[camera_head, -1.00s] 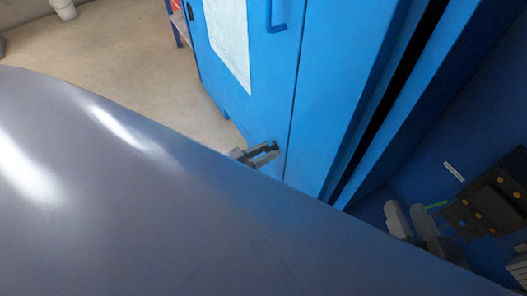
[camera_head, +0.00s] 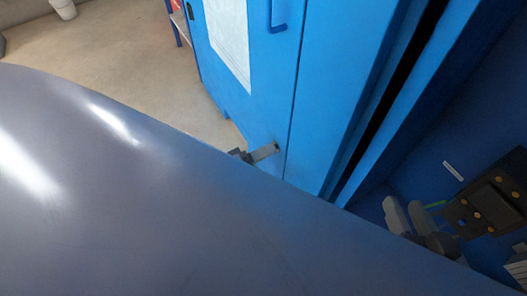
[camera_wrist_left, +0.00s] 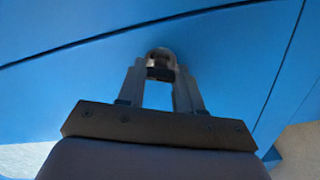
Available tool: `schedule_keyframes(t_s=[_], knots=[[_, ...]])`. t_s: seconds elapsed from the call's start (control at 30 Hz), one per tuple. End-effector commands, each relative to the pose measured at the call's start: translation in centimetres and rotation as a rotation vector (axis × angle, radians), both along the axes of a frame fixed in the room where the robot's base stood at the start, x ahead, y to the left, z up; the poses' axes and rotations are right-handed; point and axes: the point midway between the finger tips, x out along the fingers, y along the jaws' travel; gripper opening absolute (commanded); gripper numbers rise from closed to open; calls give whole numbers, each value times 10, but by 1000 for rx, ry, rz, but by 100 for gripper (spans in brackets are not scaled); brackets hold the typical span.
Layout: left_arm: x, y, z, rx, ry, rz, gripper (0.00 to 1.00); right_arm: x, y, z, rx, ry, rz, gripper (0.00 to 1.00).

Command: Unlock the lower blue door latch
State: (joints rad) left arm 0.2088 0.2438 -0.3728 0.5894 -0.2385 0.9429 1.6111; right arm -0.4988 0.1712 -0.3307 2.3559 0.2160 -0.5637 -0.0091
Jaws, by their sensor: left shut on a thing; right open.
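The blue door (camera_head: 250,100) stands upright in the head view, with a seam on its right. The lower latch (camera_head: 277,146) is a small dark spot low on the door near that seam, mostly hidden by my left gripper (camera_head: 268,151). In the left wrist view the latch (camera_wrist_left: 160,56) is a small, dark, rounded metal piece on the blue panel. My left gripper (camera_wrist_left: 162,73) is shut on it, with the fingertips on either side. The latch's turn angle is hard to tell. My right gripper (camera_head: 407,212) is open and empty, at the right.
A blue handle (camera_head: 276,28) and a white sheet (camera_head: 228,35) are higher on the door. A dark panel with yellow dots (camera_head: 492,205) is at the right, near my right gripper. Bare floor (camera_head: 110,60) lies left of the door. A white bucket (camera_head: 65,8) stands far back.

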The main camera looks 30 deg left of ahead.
Motion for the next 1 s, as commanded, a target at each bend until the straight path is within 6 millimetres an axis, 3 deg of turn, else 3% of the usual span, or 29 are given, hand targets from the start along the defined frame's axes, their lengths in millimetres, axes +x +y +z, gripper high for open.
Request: schedule_keyframes(t_s=[0.5,1.0], knots=[[-1,-1,-1,-304,180,-2,5,-5,-3,-3,-15,-4,1,43],[-1,-1,0,-366,217,-1,5,-4,-3,-1,-18,-14,-1,43]])
